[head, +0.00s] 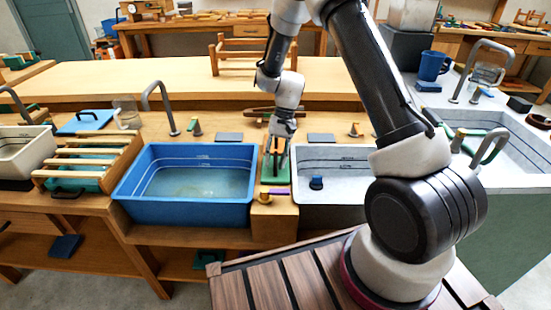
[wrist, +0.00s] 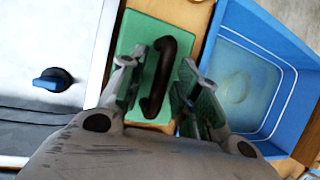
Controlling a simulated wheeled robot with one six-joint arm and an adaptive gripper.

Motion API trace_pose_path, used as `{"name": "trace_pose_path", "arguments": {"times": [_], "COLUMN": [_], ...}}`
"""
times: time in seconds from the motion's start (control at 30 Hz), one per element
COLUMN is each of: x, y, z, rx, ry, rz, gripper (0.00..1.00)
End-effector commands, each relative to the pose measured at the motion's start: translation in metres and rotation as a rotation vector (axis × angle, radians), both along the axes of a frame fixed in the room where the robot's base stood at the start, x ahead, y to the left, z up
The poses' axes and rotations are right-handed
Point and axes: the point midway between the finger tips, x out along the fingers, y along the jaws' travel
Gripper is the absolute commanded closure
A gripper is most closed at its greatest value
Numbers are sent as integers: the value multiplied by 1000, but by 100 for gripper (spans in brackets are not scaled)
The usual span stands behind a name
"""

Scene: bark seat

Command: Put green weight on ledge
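The green weight (wrist: 143,40) is a flat green block with a dark arched handle. It sits on the wooden strip (head: 275,210) between the blue basin and the pale basin; its green top (head: 277,172) also shows in the head view. My gripper (wrist: 161,65) is open, pointing down over the weight, with one finger on each side of the handle. In the head view my gripper (head: 276,150) partly hides the weight. I cannot tell whether the fingers touch the handle. Which surface is the ledge is not clear.
The blue basin (head: 140,190) holds water on the left. The pale basin (head: 345,155), with a dark-blue knob (head: 316,183), is on the right. A slatted rack (head: 95,150) and a blue handled block (head: 85,122) stand further left. The long wooden surface behind (head: 150,85) is largely clear.

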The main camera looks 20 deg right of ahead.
Motion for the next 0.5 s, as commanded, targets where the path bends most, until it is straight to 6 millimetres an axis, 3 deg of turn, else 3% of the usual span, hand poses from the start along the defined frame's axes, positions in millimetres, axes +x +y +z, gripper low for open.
{"name": "trace_pose_path", "arguments": {"times": [0.27,0.5], "x": [0,11], "y": [0,-10], "z": [2,34], "rx": [0,1], "ry": [0,-4], "rz": [0,-2], "gripper": [66,66]}}
